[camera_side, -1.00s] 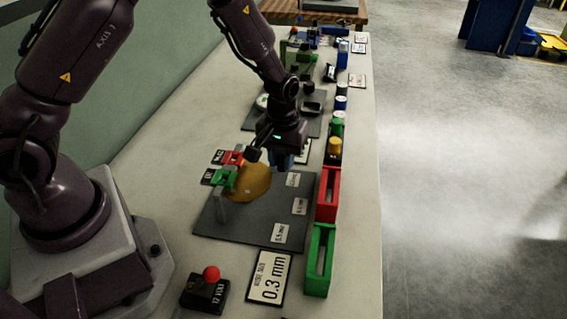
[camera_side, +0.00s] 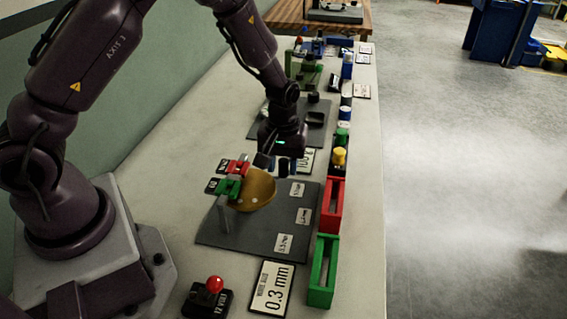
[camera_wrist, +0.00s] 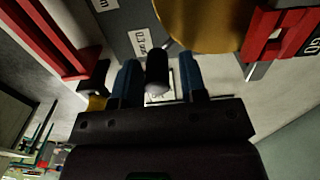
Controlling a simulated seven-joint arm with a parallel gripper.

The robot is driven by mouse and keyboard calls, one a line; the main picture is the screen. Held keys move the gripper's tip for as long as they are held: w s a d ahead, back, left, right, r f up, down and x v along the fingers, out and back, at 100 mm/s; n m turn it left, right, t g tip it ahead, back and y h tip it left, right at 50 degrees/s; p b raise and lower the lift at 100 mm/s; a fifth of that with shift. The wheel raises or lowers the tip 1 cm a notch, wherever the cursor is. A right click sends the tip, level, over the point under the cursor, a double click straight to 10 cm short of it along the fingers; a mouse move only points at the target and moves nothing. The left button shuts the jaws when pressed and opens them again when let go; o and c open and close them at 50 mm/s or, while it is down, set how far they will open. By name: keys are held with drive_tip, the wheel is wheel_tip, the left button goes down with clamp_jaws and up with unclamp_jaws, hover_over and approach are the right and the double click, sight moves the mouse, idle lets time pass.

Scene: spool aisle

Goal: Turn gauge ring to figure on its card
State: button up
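The gauge ring looks to be the brass disc (camera_side: 257,190) standing on a dark grey plate (camera_side: 250,238); it also fills the top of the wrist view (camera_wrist: 205,20). Small white labels lie on the plate right of the disc, such as the nearest one (camera_side: 284,243). A framed card (camera_side: 272,287) before the plate reads 0.3 mm. My gripper (camera_side: 283,167) hangs just behind the disc. In the wrist view my blue fingers (camera_wrist: 160,80) stand apart. A dark round peg (camera_wrist: 157,72) shows between them, with slight gaps; whether it belongs to the ring is unclear.
Red and green clamps (camera_side: 231,186) stand at the disc's left. A red block (camera_side: 333,205) and a green block (camera_side: 322,270) line the bench's right edge. A red-knobbed box (camera_side: 208,298) stands in front. Another dark plate (camera_side: 315,135) lies behind my gripper.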

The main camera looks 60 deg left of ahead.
drive_tip(key=shift+o, duration=0.5)
drive_tip(key=shift+d, duration=0.1)
drive_tip(key=shift+r, duration=0.4)
wheel_tip(320, 180, up, 12)
